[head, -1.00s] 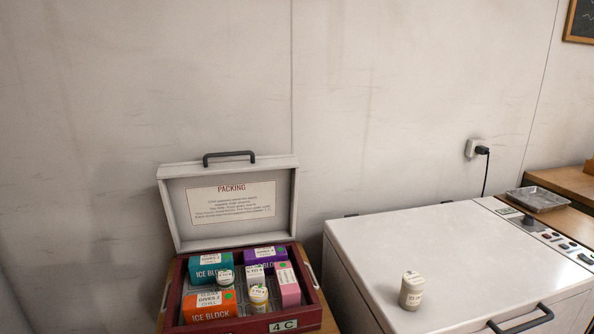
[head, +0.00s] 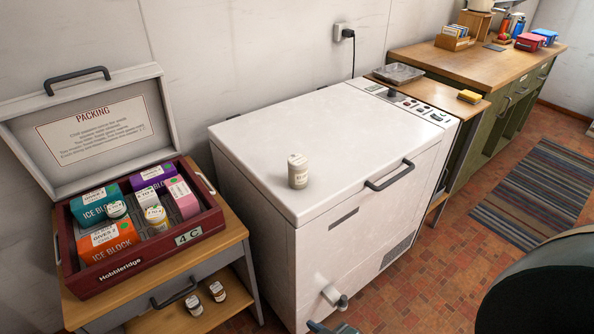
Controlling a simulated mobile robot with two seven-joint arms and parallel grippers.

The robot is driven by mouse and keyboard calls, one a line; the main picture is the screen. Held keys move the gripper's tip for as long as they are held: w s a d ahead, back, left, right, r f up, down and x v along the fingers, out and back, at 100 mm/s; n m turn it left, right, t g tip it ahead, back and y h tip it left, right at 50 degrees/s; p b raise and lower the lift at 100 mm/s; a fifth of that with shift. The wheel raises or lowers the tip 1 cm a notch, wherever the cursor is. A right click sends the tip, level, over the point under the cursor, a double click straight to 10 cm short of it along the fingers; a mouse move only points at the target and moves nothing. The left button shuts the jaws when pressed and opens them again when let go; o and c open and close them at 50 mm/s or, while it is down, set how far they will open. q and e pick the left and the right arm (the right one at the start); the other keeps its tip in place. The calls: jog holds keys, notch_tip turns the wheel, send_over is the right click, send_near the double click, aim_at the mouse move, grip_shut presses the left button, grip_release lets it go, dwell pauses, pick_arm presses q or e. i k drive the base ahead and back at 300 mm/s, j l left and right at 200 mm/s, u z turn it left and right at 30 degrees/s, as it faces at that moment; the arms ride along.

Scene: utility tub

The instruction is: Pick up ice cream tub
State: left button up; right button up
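A small cream-coloured lidded tub (head: 298,171) stands upright on the white lid of the chest freezer (head: 262,132), left of the lid's dark handle. It is the likeliest ice cream tub, but I cannot read its label. Other small lidded tubs, a white-topped one (head: 116,209) and a yellowish one (head: 155,218), sit among blocks in the open packing case. Neither of my grippers can be made out. A small dark blue-grey piece shows at the bottom edge, and I cannot tell what it is.
The red packing case (head: 203,224) holds teal, orange, purple and pink boxes; its lid is open. Two small jars (head: 217,291) stand on the shelf below. A metal tray (head: 398,73) and a yellow sponge (head: 469,97) lie right of the freezer. A striped rug (head: 530,193) covers some floor.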

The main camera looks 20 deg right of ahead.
aim_at(298, 163)
jog(key=l+z, duration=0.25)
jog(key=z, duration=0.15)
jog(key=i+l+z, duration=0.1)
jog(key=z, duration=0.25)
jog(key=i+l, duration=0.05)
jog(key=l, duration=0.05)
